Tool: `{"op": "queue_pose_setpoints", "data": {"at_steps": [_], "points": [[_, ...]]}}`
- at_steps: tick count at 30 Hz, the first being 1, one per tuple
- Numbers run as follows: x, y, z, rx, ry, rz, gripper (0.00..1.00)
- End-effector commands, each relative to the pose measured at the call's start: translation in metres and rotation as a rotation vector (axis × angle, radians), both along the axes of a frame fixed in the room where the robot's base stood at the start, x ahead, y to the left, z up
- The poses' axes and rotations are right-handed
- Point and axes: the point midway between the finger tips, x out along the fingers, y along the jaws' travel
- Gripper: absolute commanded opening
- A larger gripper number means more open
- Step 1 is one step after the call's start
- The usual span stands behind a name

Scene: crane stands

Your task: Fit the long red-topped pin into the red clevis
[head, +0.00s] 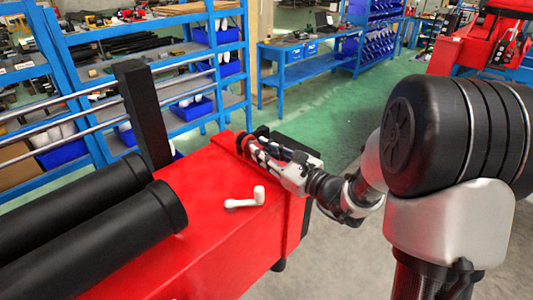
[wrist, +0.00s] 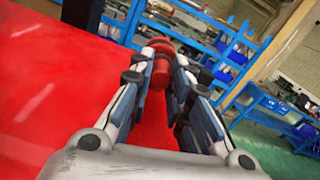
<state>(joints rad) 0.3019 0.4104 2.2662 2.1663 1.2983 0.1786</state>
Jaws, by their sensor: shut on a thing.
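My gripper (head: 250,145) is at the far end of the red beam, by its right-hand corner. In the wrist view my gripper (wrist: 163,62) is shut on a red rounded piece (wrist: 161,68), which looks like the red top of the pin. The pin's shank is hidden, so I cannot tell whether it is in anything. I cannot make out the red clevis apart from the red beam in either view.
The red beam (head: 190,240) carries two black cylinders (head: 110,235), a black post (head: 144,115) and a loose white L-shaped piece (head: 246,199). Blue shelves (head: 150,25) and a blue bench (head: 300,50) stand behind. Green floor (head: 330,120) is open beyond the beam.

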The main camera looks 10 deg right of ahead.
Motion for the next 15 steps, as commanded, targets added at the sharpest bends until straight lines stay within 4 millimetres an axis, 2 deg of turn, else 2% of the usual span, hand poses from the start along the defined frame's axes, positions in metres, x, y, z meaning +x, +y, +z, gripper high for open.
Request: {"op": "queue_pose_setpoints", "data": {"at_steps": [15], "points": [[0.0087, 0.006, 0.0005, 0.001, -0.001, -0.001, 0.0]]}}
